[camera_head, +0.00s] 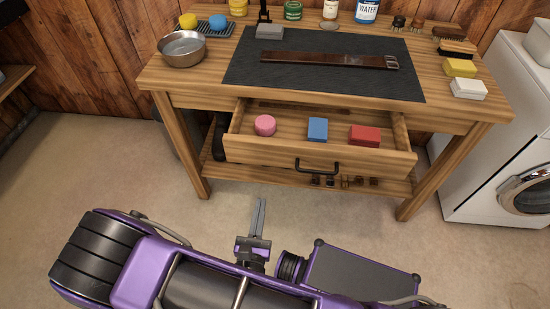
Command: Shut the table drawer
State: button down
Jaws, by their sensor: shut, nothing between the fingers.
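The wooden table (160,79) stands ahead of me. Its drawer (262,157) is pulled out toward me, with a dark bar handle (318,171) on its front. Inside the drawer lie a pink round item (265,125), a blue block (317,129) and a red block (364,135). My gripper (258,205) is shut and empty. It appears in front of the table, below and left of the handle in the picture, and does not touch the drawer.
The tabletop holds a dark mat (270,80) with a brown strap (330,60), a metal bowl (182,51), a yellow block (460,67) and a white block (468,88). A lower shelf (235,174) sits under the drawer. A white washing machine (480,165) stands right. Floor in front is clear.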

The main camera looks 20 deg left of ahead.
jog(key=f, duration=0.1)
send_near(273, 158)
jog(key=x, duration=0.7)
jog(key=shift+r+b, duration=0.15)
jog(key=shift+b, duration=0.15)
